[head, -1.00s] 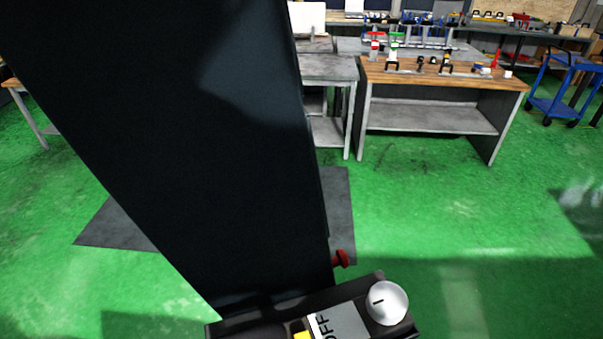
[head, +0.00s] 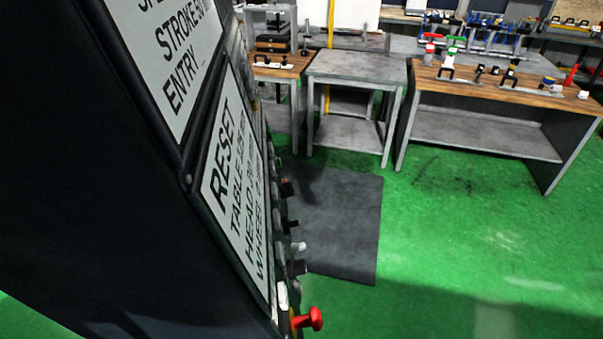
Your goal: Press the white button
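A dark control panel (head: 90,210) of the machine fills the left of the head view, seen at a steep slant. A row of small controls juts from its right side. One of them is a small white button (head: 299,247), between dark knobs above (head: 291,225) and below it (head: 297,267). A red mushroom-shaped button (head: 309,319) sticks out at the bottom. The steep angle hides the faces of the controls. Neither of my grippers is in view.
White label plates, one reading RESET (head: 236,185), are on the panel. A dark grey mat (head: 345,225) lies on the green floor beside it. Behind stand a grey metal table (head: 357,65) and a wooden-topped workbench (head: 500,90) with tools. The floor at right is open.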

